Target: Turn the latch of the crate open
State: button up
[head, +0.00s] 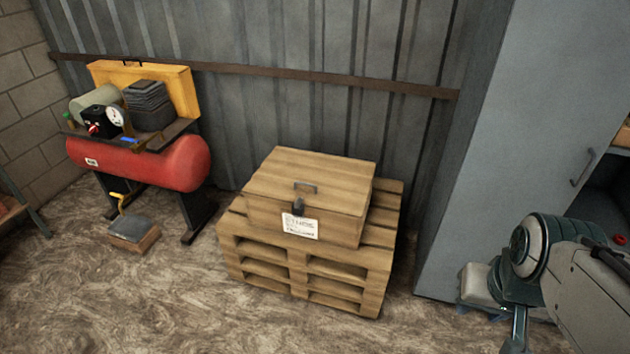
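The wooden crate (270,205) sits shut on stacked pallets in the middle of the head view. Its small dark latch (298,207) is on the front face, just below the lid edge and above a white paper label (300,226). The latch is too small to make out its exact angle. My gripper (515,336) is at the lower right, partly cut off by the bottom edge. It is well apart from the crate, and its fingers do not show clearly.
Wooden pallets (318,270) support the crate. A red compressor (140,163) stands to the left, with a small foot pedal block (134,234) on the floor. A tall grey cabinet (505,150) stands to the right. The floor in front of the pallets is clear.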

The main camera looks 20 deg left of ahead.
aim_at(298, 201)
jog(key=u, duration=0.7)
jog(key=i, duration=1)
jog(key=z, duration=0.05)
